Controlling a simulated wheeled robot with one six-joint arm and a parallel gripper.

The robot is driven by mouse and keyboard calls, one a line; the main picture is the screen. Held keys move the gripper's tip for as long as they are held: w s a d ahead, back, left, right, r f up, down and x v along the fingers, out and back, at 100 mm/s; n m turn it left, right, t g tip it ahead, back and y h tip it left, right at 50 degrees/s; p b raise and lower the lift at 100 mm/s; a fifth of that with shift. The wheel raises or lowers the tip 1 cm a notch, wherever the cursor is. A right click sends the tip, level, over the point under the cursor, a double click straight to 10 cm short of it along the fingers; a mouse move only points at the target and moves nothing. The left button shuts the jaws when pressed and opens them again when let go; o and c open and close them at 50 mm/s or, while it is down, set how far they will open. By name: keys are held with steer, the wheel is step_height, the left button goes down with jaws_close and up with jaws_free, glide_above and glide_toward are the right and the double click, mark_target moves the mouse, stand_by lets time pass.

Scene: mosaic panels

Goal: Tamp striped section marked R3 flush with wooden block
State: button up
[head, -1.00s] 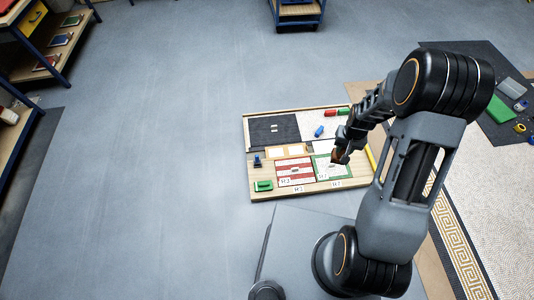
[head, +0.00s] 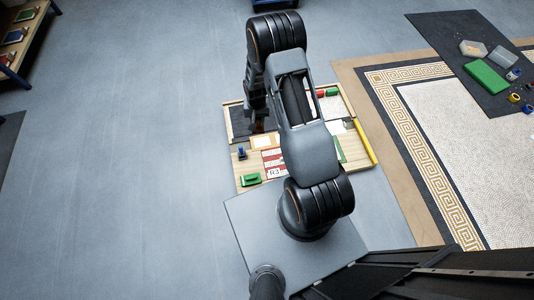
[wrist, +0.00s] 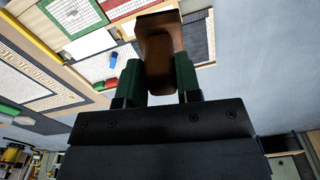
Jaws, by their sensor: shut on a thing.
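My gripper (wrist: 158,70) is shut on the brown wooden block (wrist: 160,42), which sits between its green fingers in the wrist view. The red-and-white striped section (head: 270,158) lies in the board, partly covered by my arm in the head view. A label reading R3 (head: 275,173) is at its near edge. Part of the striped section also shows at the top of the wrist view (wrist: 122,9). The block appears held above the board and apart from the striped section. I cannot tell whether the section is flush.
The board (head: 246,165) carries a green block (head: 251,179), a small blue item (head: 242,153) and a yellow bar (head: 366,143) along its right edge. A bordered mosaic floor (head: 450,150) lies to the right. Open grey floor (head: 130,150) is at left.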

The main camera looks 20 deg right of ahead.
steer(key=w+d+f+m+b, duration=0.1)
steer(key=d+f+m+b, duration=0.2)
steer(key=f+b, duration=0.7)
steer(key=d+f+m+b, duration=0.3)
steer(key=f+b, duration=0.8)
steer(key=f, duration=1.9)
steer(key=shift+w+f+m, duration=0.4)
steer(key=shift+m, duration=0.1)
steer(key=shift+f+b, duration=0.65)
steer(key=shift+b, duration=0.3)
steer(key=shift+r, duration=0.1)
step_height(320, 180, up, 7)
steer(key=p, duration=0.4)
steer(key=shift+p, duration=0.3)
